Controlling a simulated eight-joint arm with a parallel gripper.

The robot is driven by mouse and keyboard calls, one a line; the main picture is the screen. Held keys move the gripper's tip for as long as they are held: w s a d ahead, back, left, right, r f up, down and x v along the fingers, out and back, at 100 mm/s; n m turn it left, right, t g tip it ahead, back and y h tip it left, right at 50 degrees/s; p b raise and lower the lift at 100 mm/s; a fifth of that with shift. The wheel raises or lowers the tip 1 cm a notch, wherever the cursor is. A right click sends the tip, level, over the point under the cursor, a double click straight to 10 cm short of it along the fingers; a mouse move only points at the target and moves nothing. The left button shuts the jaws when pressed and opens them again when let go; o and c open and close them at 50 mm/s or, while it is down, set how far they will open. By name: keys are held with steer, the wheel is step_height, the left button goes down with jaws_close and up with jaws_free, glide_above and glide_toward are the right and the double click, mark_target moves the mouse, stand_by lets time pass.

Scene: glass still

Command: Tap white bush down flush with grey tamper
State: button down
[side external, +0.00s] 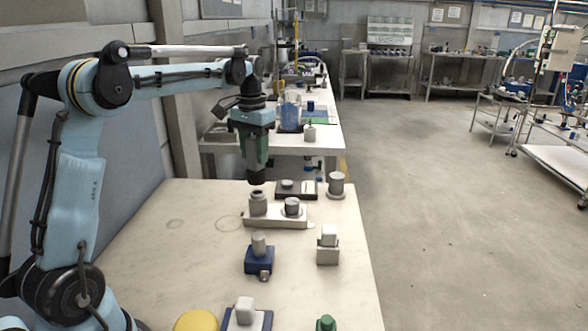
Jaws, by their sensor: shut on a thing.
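My gripper (259,160) points down above the left end of a pale block (276,222). It is shut on a dark grey piece (257,178), which looks like the grey tamper; the jaws hide part of it. Just below stands a grey round holder (258,206) with a narrower top, on the left end of the block. A small gap seems to separate the held piece from this top. I cannot clearly make out the white bush at this size; the narrower top may be part of it.
A blue-based piece (259,260) and a pale stepped block (328,246) stand in front. The table's left side is clear.

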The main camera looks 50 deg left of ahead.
mark_target(255, 165)
step_height(255, 165, down, 4)
steer(key=shift+f, duration=0.1)
stand_by(0.4)
steer(key=shift+r, duration=0.8)
steer(key=shift+r, duration=2.5)
